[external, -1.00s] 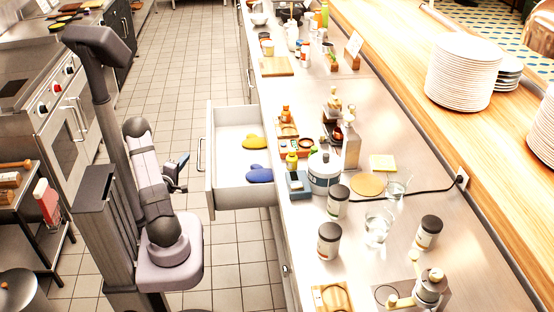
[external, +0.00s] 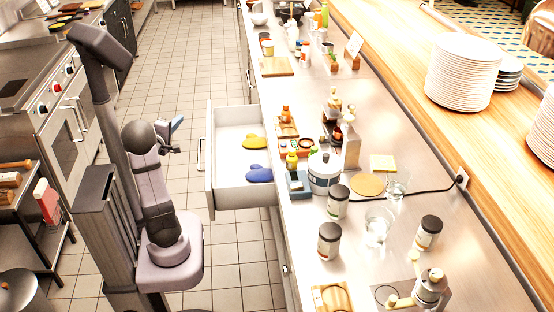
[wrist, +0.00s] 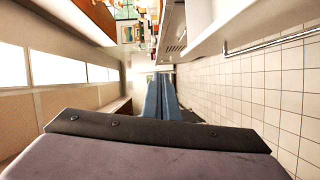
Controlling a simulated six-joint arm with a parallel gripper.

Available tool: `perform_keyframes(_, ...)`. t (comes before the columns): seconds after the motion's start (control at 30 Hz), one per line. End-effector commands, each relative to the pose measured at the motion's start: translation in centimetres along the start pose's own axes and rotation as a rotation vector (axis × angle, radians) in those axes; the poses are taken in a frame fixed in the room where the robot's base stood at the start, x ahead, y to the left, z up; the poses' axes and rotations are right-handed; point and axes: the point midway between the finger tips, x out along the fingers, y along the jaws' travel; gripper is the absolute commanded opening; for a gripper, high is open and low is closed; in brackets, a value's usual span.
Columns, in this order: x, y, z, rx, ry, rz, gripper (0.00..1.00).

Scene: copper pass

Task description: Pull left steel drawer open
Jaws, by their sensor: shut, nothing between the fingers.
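The steel drawer (external: 230,197) stands pulled out from the counter into the aisle, with a yellow mitt (external: 254,142) and a blue mitt (external: 259,174) inside. Its bar handle (external: 200,154) faces the aisle. A pale front with a bar handle (wrist: 270,46) also shows at the upper right of the wrist view. My gripper (external: 178,122) is left of the drawer, apart from the handle, over the aisle. In the wrist view its blue fingers (wrist: 161,92) are together with nothing between them.
The counter (external: 300,215) right of the drawer holds jars, glasses, bottles and a white-and-blue canister (external: 324,172). An oven (external: 62,125) stands across the aisle at left. The tiled floor (external: 180,60) beyond my gripper is clear.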

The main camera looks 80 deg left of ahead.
Motion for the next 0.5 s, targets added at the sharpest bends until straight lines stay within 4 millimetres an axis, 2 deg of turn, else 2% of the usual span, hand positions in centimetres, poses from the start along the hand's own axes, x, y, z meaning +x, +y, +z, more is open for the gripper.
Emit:
perform_keyframes(0.03,-0.1,1.1,-0.2,0.006,0.003,0.006,0.00)
perform_keyframes(0.2,-0.4,4.1,-0.8,0.007,0.004,0.005,0.00)
perform_keyframes(0.5,3.6,2.9,-0.7,0.122,0.011,-0.146,0.00)
